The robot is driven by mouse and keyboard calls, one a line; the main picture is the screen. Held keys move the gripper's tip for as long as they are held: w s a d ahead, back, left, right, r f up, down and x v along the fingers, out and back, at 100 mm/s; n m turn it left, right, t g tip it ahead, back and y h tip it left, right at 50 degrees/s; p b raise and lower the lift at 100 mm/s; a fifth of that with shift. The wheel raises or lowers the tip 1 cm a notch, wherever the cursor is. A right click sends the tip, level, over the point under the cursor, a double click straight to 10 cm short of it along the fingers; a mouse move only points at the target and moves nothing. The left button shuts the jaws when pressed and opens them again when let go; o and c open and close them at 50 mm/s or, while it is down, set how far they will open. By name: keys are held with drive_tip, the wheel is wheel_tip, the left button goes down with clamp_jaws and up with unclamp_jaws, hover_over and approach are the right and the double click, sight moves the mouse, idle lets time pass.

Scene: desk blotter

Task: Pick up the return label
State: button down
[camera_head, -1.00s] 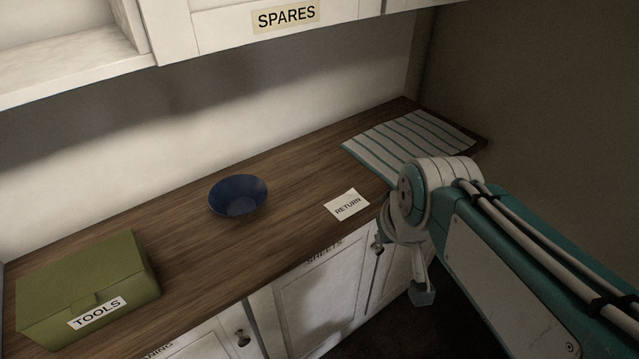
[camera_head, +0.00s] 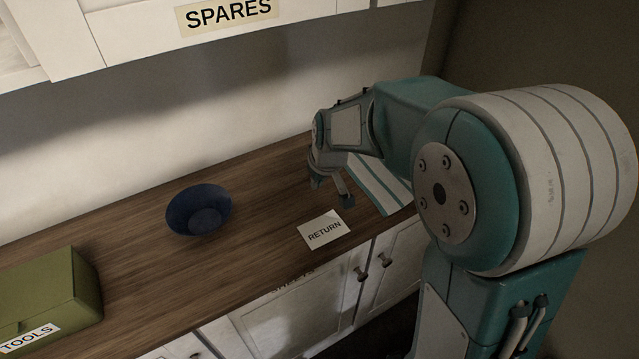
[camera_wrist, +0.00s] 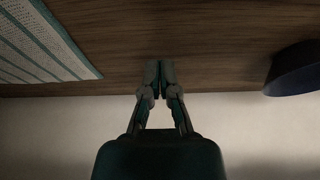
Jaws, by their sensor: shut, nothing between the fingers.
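The return label (camera_head: 324,230) is a small white card printed RETURN. It lies flat on the wooden counter near its front edge in the head view. My gripper (camera_head: 331,192) is above the counter, up and slightly right of the label in the head view. In the wrist view my gripper (camera_wrist: 159,66) has its fingertips together with nothing between them. The label does not show in the wrist view.
A blue bowl (camera_head: 199,211) stands left of the label, and also shows in the wrist view (camera_wrist: 294,70). A striped cloth (camera_head: 385,187) lies partly behind my arm. A green TOOLS box (camera_head: 50,295) sits at left. Cabinets hang above the counter.

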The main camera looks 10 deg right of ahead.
sight(323, 211)
drive_tip(key=x, duration=0.3)
drive_tip(key=d+x, duration=0.1)
drive_tip(key=x, duration=0.2)
drive_tip(key=shift+w+d+f, duration=0.15)
drive_tip(key=shift+f, duration=0.6)
drive_tip(key=s, duration=0.2)
drive_tip(key=shift+s+d+r, duration=0.1)
drive_tip(key=shift+s, duration=0.3)
drive_tip(key=shift+s+d, duration=0.35)
drive_tip(key=shift+d, duration=0.1)
drive_tip(key=shift+s+a, duration=0.1)
